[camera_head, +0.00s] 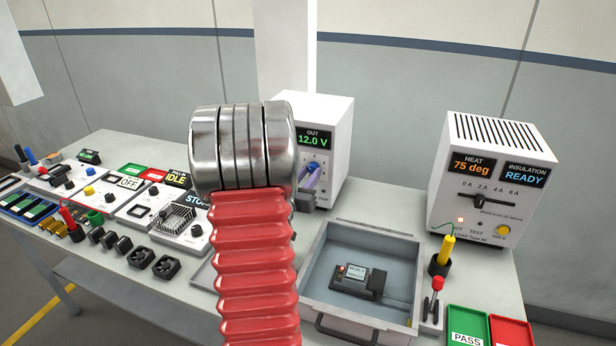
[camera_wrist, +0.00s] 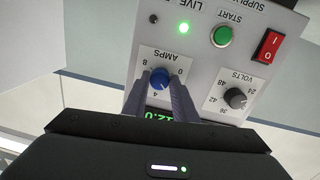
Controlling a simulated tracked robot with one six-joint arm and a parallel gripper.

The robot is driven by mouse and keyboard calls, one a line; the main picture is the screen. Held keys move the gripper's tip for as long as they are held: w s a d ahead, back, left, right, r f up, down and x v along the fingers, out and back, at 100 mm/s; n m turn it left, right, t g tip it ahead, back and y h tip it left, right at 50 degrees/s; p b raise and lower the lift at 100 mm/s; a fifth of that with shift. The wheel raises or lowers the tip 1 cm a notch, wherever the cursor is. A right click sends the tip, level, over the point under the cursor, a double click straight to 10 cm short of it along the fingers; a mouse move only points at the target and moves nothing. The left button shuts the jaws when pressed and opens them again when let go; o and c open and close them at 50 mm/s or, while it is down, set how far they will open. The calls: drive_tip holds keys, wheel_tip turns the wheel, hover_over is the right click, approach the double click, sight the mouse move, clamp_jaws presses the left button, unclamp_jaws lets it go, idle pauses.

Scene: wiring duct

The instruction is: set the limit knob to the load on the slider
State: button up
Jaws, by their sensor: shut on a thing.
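The limit knob, a blue dial (camera_wrist: 159,77) marked AMPS with a 0, 4 and 8 scale, is on the white supply (camera_head: 335,130). My gripper (camera_wrist: 163,84) is shut on it, one finger each side. In the head view my gripper (camera_head: 311,176) reaches the supply front, partly behind my arm. The knob's pointer direction cannot be told. The slider (camera_head: 481,201) is on the white load box (camera_head: 480,150) at right, its handle close below the 2 A label; the labels are small. The supply display (camera_head: 314,139) reads 12.0 V.
The wrist view shows a black VOLTS knob (camera_wrist: 235,98), a green START button (camera_wrist: 222,36), a red switch (camera_wrist: 268,46) and a lit green LIVE light (camera_wrist: 184,28). A grey tray (camera_head: 398,322) holds a small device (camera_head: 356,280). PASS (camera_head: 467,325) and red (camera_head: 510,332) bins stand front right.

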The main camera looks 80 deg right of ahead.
drive_tip(key=shift+c, duration=1.4)
drive_tip(key=shift+n, duration=0.3)
drive_tip(key=shift+n, duration=1.1)
drive_tip(key=o, duration=1)
drive_tip(key=shift+o, duration=0.2)
drive_tip(key=shift+a, duration=0.1)
